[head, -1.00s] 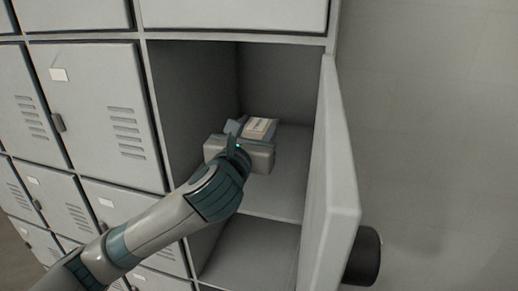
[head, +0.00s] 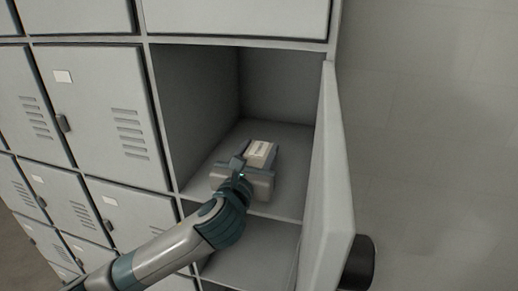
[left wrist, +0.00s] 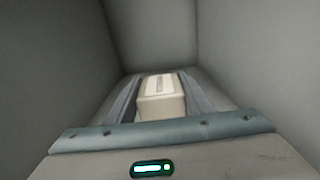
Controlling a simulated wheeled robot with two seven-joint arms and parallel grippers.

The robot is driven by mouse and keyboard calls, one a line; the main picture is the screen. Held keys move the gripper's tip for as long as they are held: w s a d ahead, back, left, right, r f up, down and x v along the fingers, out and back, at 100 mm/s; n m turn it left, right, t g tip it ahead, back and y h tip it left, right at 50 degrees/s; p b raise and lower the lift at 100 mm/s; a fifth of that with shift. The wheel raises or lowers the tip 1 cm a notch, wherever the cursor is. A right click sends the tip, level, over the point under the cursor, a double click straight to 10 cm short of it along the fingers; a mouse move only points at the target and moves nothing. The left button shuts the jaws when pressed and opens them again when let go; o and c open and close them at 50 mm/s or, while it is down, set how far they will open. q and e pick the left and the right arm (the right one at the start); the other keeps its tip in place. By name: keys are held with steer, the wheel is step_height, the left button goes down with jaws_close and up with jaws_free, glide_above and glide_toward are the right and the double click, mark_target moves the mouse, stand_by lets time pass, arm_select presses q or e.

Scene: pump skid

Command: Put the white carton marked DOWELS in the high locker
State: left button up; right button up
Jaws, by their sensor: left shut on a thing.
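The white carton (head: 261,151) is inside the open high locker (head: 290,133), low over its shelf; I cannot tell whether it touches the shelf. My left gripper (head: 252,162) reaches in through the opening and is shut on the carton. In the left wrist view the carton (left wrist: 160,95) sits between the two fingers (left wrist: 160,100), with a label strip on its top. The lettering is too small to read. The gripper body hides the carton's near end in the head view. My right gripper is not in view.
The locker's door (head: 328,180) stands open on the right. Closed grey locker doors (head: 100,110) fill the left. Another open compartment (head: 250,250) lies below the shelf. A dark round object (head: 359,262) is behind the door at lower right. The shelf around the carton looks clear.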

arm_select(q)
steer(key=shift+f, duration=0.25)
steer(key=o, duration=1.2)
steer(key=shift+s+a+b, duration=0.2)
steer(key=shift+s+b, duration=0.1)
steer(key=shift+s, duration=0.3)
steer(key=b+v, duration=0.3)
steer(key=v, duration=0.7)
steer(key=shift+s+a+r, duration=0.15)
steer(key=shift+s, duration=0.25)
